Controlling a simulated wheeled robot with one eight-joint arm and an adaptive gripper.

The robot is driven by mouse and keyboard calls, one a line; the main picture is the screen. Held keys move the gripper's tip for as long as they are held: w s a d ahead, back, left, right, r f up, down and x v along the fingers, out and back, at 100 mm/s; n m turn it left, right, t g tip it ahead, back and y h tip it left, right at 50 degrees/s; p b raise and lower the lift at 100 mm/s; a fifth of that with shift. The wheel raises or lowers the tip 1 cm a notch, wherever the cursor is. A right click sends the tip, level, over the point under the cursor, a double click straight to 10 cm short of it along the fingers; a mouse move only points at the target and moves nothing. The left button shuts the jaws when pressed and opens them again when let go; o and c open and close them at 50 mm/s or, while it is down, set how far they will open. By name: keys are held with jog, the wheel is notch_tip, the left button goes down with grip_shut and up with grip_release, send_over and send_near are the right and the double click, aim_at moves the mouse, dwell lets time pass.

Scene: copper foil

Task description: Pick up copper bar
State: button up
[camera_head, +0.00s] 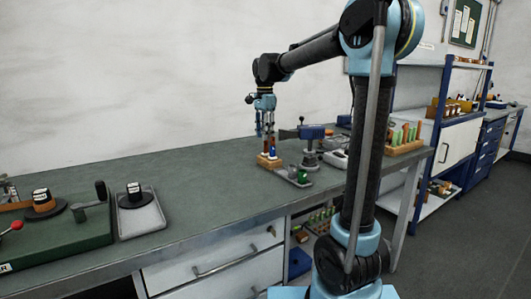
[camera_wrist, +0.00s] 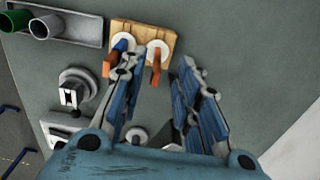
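A wooden block (camera_wrist: 143,34) with two round white pieces shows at the top of the wrist view. An orange-brown bar (camera_wrist: 155,66), which looks like the copper bar, extends from the right white piece. A similar orange piece (camera_wrist: 110,64) with blue beside it is at the left one, partly hidden by a finger. My gripper (camera_wrist: 158,70) is open, its fingertips on either side of the right bar and apart from it. In the head view my gripper (camera_head: 265,131) points down just above the wooden block (camera_head: 268,161) on the bench.
A grey tray (camera_head: 294,181) with a green cylinder is close by the block, also in the wrist view (camera_wrist: 88,31). A blue-topped device (camera_head: 311,133) stands behind it to the right.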

aim_at(266, 153)
jog(key=shift+s+d+f, duration=0.1)
jog(key=shift+f, duration=1.3)
jog(key=shift+d+f, duration=0.1)
jog(key=shift+f, duration=1.3)
grip_shut()
